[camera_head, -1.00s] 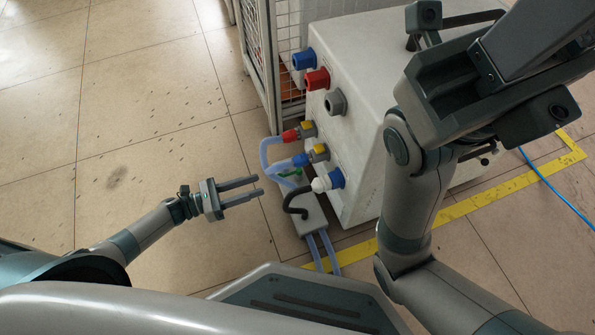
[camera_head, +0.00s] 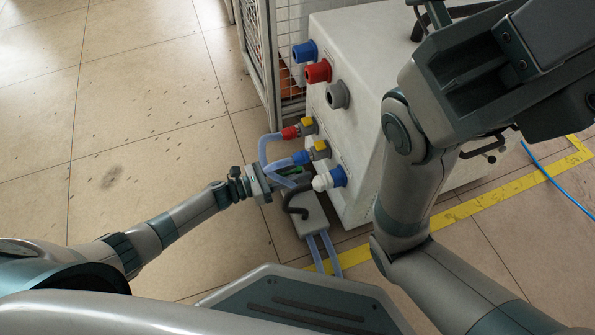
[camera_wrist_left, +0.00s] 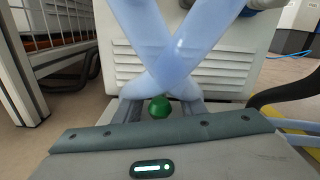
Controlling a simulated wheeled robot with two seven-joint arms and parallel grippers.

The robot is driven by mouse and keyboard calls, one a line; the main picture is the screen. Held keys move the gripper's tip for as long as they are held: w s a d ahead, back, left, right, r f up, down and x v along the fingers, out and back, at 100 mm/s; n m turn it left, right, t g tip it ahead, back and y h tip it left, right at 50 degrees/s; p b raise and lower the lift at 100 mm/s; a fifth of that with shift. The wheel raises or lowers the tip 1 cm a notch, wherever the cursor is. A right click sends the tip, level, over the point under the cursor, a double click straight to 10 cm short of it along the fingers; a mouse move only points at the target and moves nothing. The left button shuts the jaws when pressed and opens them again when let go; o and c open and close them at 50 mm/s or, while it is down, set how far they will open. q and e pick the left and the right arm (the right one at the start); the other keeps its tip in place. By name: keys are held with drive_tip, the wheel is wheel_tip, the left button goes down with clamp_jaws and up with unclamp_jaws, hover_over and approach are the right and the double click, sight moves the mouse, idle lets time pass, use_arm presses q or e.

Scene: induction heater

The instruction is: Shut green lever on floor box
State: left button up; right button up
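The floor box (camera_head: 313,222) is a small grey box on the floor beside the large cabinet, with pale blue hoses at both ends. Its green lever (camera_head: 296,169) shows only in part in the head view, behind the hoses and my gripper. In the left wrist view the lever's round green knob (camera_wrist_left: 160,107) sits between my fingers, with a gap on each side. My left gripper (camera_head: 286,179) is open at the lever, coming in from the left.
The large pale cabinet (camera_head: 365,110) stands close on the right with blue, red and grey connectors. Crossing hoses (camera_wrist_left: 165,50) rise just beyond my left fingers. A black curved hose (camera_head: 288,194) lies over the box. A wire cage (camera_head: 262,60) stands behind; the left floor is clear.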

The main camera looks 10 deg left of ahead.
use_arm(q)
drive_tip(key=shift+d, duration=0.1)
clamp_jaws()
